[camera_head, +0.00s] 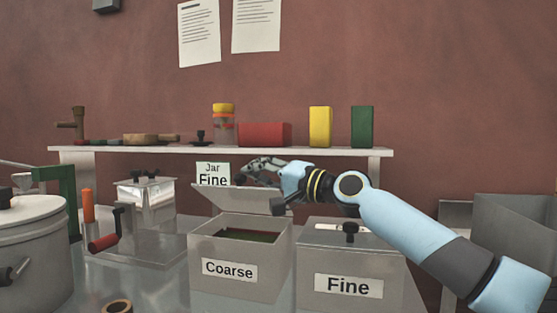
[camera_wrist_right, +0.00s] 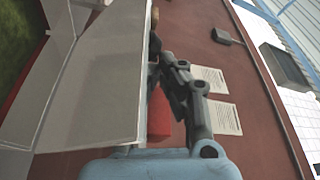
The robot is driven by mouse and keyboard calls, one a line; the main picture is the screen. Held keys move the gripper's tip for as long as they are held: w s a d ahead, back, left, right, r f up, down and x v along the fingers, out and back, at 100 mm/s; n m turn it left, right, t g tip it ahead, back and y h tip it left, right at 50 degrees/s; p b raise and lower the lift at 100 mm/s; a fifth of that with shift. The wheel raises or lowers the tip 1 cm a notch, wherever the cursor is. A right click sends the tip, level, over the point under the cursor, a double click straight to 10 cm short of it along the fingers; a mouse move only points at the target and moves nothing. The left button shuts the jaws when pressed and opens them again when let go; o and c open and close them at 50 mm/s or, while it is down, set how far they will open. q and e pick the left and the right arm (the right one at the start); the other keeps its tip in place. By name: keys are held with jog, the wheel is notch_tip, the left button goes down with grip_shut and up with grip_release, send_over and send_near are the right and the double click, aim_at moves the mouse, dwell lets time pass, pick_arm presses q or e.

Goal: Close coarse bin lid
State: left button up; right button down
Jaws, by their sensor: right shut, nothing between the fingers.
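The grey coarse bin (camera_head: 265,272) has a "Coarse" label and stands on the metal table. Its lid (camera_head: 233,200) is raised and tilted back, leaving the opening uncovered with dark green content inside. My right gripper (camera_head: 252,168) is shut and empty, behind and above the raised lid at its right part. In the right wrist view, the lid (camera_wrist_right: 95,85) is a large pale panel left of my right gripper (camera_wrist_right: 168,62), which is close beside its far side. I cannot tell whether they touch. The green content (camera_wrist_right: 14,40) shows at the upper left. My left gripper is not in view.
The fine bin (camera_head: 385,270), with its lid down, stands right of the coarse bin under my right arm. A grinder (camera_head: 145,225) with a crank stands left, and a pot (camera_head: 30,255) further left. A shelf (camera_head: 335,152) with colored boxes is behind.

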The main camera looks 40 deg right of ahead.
jog(key=shift+s+a+f, duration=0.4)
jog(key=shift+a+f, duration=0.15)
jog(key=shift+f, duration=0.2)
